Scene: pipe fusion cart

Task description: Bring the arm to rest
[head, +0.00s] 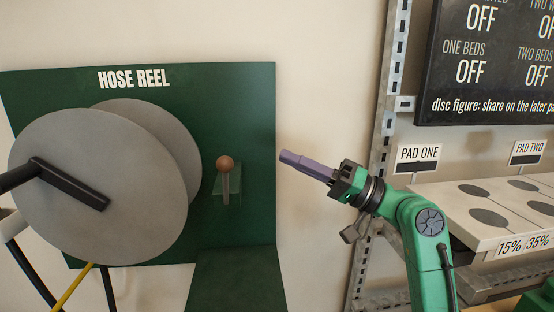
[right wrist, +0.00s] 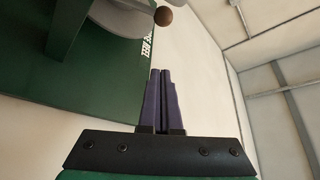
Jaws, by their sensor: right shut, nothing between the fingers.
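My right arm (head: 429,240) is green and comes up from the lower right in the head view. Its gripper (head: 283,156) has purple fingers that point left toward the hose reel's green panel. In the right wrist view the two fingers of the gripper (right wrist: 161,72) lie side by side, shut with nothing between them. The gripper is in free air, to the right of a lever (head: 226,180) with a brown ball knob. It is apart from the lever in the picture. My left gripper is not in view.
The hose reel (head: 85,185) with grey discs stands at the left before a green panel (head: 245,100). At the right are a metal rack post (head: 390,75), a shelf with grey discs (head: 450,205), pad signs (head: 418,153) and a dark board (head: 490,60).

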